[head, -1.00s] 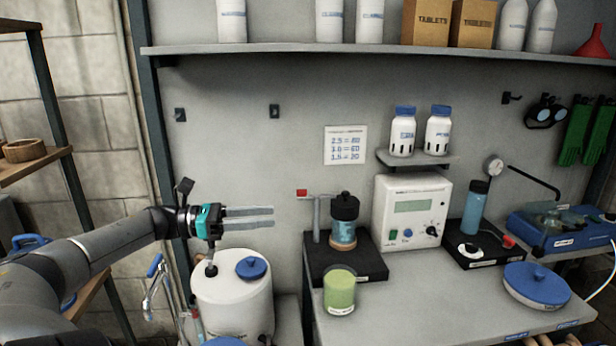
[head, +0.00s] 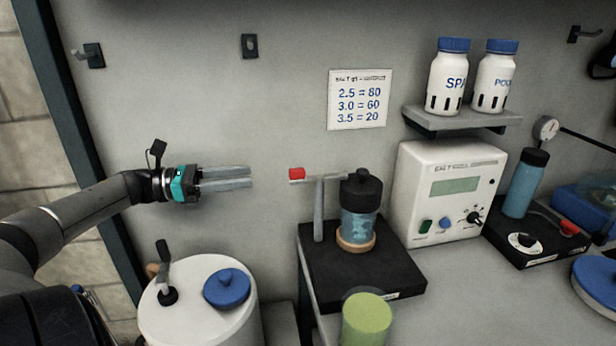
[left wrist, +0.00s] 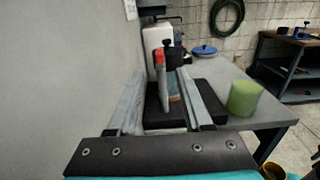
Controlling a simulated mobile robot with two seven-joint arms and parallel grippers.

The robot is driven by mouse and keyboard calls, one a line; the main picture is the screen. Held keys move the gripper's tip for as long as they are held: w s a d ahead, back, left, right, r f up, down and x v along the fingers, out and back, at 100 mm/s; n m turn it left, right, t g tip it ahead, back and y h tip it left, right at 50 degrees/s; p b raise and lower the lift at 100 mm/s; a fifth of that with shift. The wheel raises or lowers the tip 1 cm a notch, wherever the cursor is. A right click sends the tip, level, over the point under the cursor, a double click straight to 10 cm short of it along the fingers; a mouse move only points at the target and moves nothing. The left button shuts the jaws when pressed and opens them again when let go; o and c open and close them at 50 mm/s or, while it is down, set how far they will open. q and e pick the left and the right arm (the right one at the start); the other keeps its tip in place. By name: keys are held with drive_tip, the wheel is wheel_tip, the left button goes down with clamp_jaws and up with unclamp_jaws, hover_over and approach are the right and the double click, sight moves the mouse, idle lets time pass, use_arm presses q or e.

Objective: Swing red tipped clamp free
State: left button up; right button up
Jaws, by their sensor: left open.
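The red tipped clamp (head: 297,174) is a horizontal bar on a grey upright post (head: 319,210). Its red end points left, toward my gripper, and its other end reaches the black cap of a clear blue-tinted vessel (head: 358,222). The vessel stands on a black base (head: 385,272). My left gripper (head: 250,177) is open and empty, left of the red tip, apart from it and at about its height. In the left wrist view the red tip (left wrist: 159,57) shows between the two fingers (left wrist: 160,90), farther ahead. My right gripper is not in view.
A white meter box (head: 450,190) stands right of the vessel. A green cup (head: 367,320) stands in front of the black base. A white drum (head: 195,315) with a blue cap is below my left gripper. The wall (head: 210,90) is behind.

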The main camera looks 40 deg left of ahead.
sight(300, 169)
use_arm(q)
drive_tip(key=shift+b+x, duration=2.05)
drive_tip(key=shift+x, duration=5.35)
drive_tip(key=shift+w+f, duration=0.1)
drive_tip(key=shift+w, duration=0.1)
clamp_jaws()
